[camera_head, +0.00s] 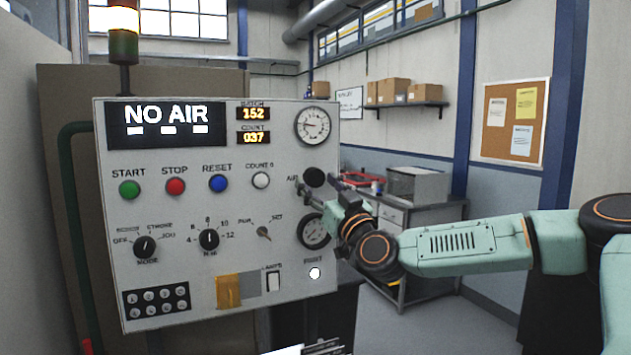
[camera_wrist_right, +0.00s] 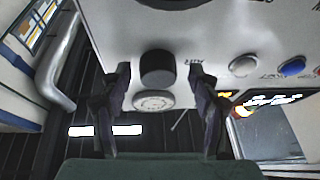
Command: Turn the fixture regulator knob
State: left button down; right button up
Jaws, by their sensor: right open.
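The regulator knob (camera_head: 314,177) is a black round knob beside the word AIR on the right side of a grey control panel (camera_head: 190,255). My right gripper (camera_head: 318,187) reaches in from the right at the knob, its fingers open. In the right wrist view the black knob (camera_wrist_right: 157,68) stands out from the panel between the two spread fingers of the right gripper (camera_wrist_right: 160,78), with a gap visible on each side. I cannot tell whether the fingertips are level with the knob in depth. My left gripper is not in view.
The panel's display (camera_head: 166,124) reads NO AIR. Coloured buttons and selector knobs lie to the left. A workbench (camera_head: 420,210) stands behind my right arm.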

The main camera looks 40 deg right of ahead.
jog(key=shift+w, duration=0.1)
jog(key=shift+s+d+r, duration=0.1)
jog(key=shift+s+r, duration=0.1)
jog(key=shift+s, duration=0.15)
jog(key=shift+w+f, duration=0.1)
jog(key=shift+w, duration=0.15)
jog(key=c, duration=0.4)
jog(key=shift+s, duration=0.1)
jog(key=c, duration=0.8)
